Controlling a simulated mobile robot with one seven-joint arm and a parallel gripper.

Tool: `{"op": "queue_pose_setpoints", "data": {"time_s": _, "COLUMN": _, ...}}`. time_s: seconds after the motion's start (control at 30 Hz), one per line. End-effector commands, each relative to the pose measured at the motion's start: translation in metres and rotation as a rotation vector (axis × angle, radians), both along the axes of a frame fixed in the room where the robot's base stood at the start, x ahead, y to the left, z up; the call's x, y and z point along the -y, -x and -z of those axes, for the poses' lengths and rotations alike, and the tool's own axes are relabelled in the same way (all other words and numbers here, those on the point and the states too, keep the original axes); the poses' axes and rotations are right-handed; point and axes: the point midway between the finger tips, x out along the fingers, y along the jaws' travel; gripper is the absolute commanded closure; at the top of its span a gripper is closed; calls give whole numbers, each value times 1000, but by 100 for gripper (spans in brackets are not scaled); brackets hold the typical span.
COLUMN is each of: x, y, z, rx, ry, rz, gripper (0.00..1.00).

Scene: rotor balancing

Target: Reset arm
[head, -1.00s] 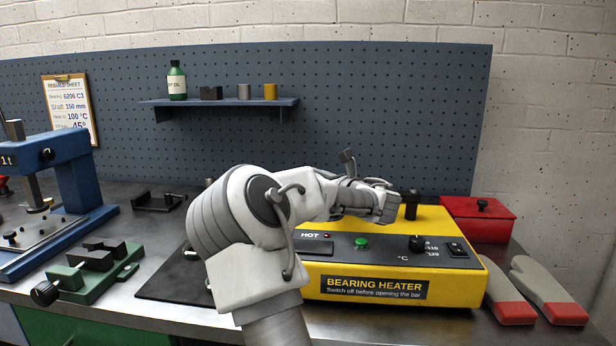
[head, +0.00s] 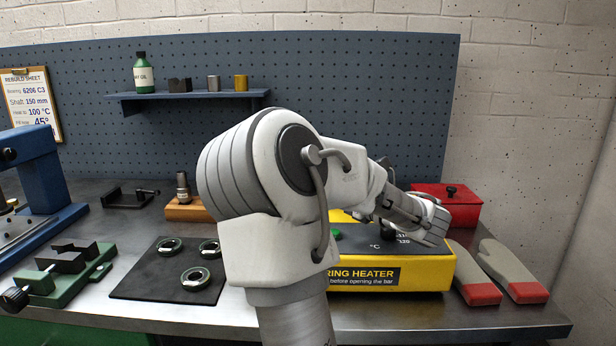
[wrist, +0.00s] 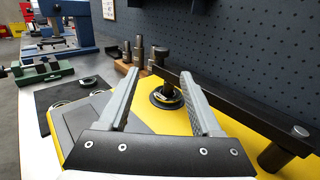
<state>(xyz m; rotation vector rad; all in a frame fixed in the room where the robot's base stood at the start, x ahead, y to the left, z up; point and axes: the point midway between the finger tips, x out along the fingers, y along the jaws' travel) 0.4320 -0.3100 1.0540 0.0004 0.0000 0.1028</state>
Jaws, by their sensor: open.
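My arm reaches over the yellow bearing heater (head: 400,278) in the head view and covers much of it. The gripper end is turned away there, so its fingers are hidden. In the wrist view my gripper (wrist: 159,90) is open, with two grey fingers spread apart and nothing between their tips. Beyond and between the fingers a dark ring-shaped bearing (wrist: 167,94) sits around a post on the heater (wrist: 150,120). A dark bar (wrist: 235,103) runs across the heater on the right, just beyond the right finger.
A black mat (head: 150,285) holds several bearings. A green vise (head: 70,270) and blue press (head: 45,180) stand at left. A wooden block (head: 185,211) holds dark stepped pieces. The pegboard (head: 340,110) rises behind.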

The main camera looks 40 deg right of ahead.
Motion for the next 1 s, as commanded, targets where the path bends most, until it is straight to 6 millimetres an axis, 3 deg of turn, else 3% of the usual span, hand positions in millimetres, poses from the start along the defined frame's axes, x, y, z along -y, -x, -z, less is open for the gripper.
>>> {"op": "queue_pose_setpoints", "data": {"time_s": 0.23, "x": 2, "y": 19, "z": 0, "rx": 1, "ry": 0, "rz": 1, "gripper": 34}}
{"op": "queue_pose_setpoints", "data": {"time_s": 1.0, "x": 2, "y": 20, "z": 0, "rx": 0, "ry": 0, "rz": 1, "gripper": 34}}
